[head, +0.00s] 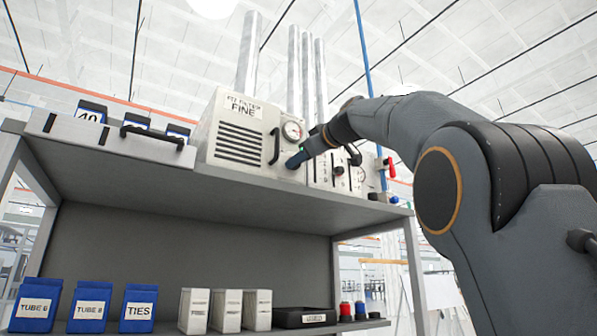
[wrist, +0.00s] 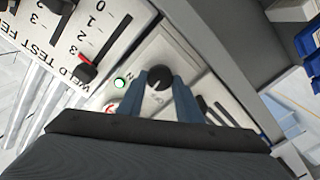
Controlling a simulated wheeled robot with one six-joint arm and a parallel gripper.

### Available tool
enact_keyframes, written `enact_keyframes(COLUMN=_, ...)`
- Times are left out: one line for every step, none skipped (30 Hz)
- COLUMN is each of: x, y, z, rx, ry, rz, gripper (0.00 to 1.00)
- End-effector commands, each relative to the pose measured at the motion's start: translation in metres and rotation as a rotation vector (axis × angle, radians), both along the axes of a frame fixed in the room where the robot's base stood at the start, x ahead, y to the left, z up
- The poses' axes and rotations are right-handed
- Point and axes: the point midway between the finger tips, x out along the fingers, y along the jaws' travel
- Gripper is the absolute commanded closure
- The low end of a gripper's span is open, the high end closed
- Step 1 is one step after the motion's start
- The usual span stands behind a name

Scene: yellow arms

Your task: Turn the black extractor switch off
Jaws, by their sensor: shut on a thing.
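The black extractor switch (wrist: 158,76) is a round knob on a pale panel (wrist: 185,62), seen in the wrist view. My gripper (wrist: 161,82) has its two blue fingers on either side of the knob, shut on it. A small green lamp (wrist: 120,83) glows left of the knob. The knob itself is hidden there behind my gripper.
Beside the filter box is another panel (wrist: 85,38) with a numbered scale and a red-marked slider (wrist: 86,70). A black handle (head: 274,146) sticks out left of my gripper. The box stands on a grey shelf (head: 200,172); blue packets (head: 88,306) stand below.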

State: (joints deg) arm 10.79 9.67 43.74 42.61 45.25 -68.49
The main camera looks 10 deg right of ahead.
Motion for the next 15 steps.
enact_keyframes(x=0.0010, y=0.0003, z=-0.0026, rx=-0.043, ry=-0.015, rz=0.001, gripper=0.91)
enact_keyframes(x=0.0010, y=0.0002, z=-0.0025, rx=-0.070, ry=-0.024, rz=0.001, gripper=0.91)
enact_keyframes(x=0.0013, y=0.0001, z=-0.0026, rx=-0.106, ry=-0.035, rz=0.001, gripper=0.91)
enact_keyframes(x=0.0012, y=0.0002, z=-0.0026, rx=-0.133, ry=-0.044, rz=0.001, gripper=0.91)
enact_keyframes(x=0.0009, y=0.0004, z=-0.0023, rx=-0.161, ry=-0.053, rz=0.001, gripper=0.91)
enact_keyframes(x=0.0007, y=0.0006, z=-0.0021, rx=-0.196, ry=-0.064, rz=0.001, gripper=0.91)
enact_keyframes(x=0.0005, y=0.0006, z=-0.0017, rx=-0.223, ry=-0.074, rz=0.001, gripper=0.91)
enact_keyframes(x=0.0008, y=0.0005, z=-0.0019, rx=-0.249, ry=-0.081, rz=0.001, gripper=0.91)
enact_keyframes(x=0.0008, y=0.0006, z=-0.0020, rx=-0.283, ry=-0.093, rz=0.001, gripper=0.91)
enact_keyframes(x=0.0008, y=0.0006, z=-0.0021, rx=-0.310, ry=-0.101, rz=0.001, gripper=0.91)
enact_keyframes(x=0.0009, y=0.0006, z=-0.0022, rx=-0.335, ry=-0.108, rz=0.001, gripper=0.91)
enact_keyframes(x=0.0004, y=0.0007, z=-0.0015, rx=-0.366, ry=-0.119, rz=0.001, gripper=0.91)
enact_keyframes(x=0.0003, y=0.0008, z=-0.0013, rx=-0.389, ry=-0.127, rz=0.001, gripper=0.91)
enact_keyframes(x=0.0003, y=0.0009, z=-0.0014, rx=-0.412, ry=-0.135, rz=0.001, gripper=0.91)
enact_keyframes(x=0.0001, y=0.0010, z=-0.0011, rx=-0.441, ry=-0.144, rz=0.001, gripper=0.91)
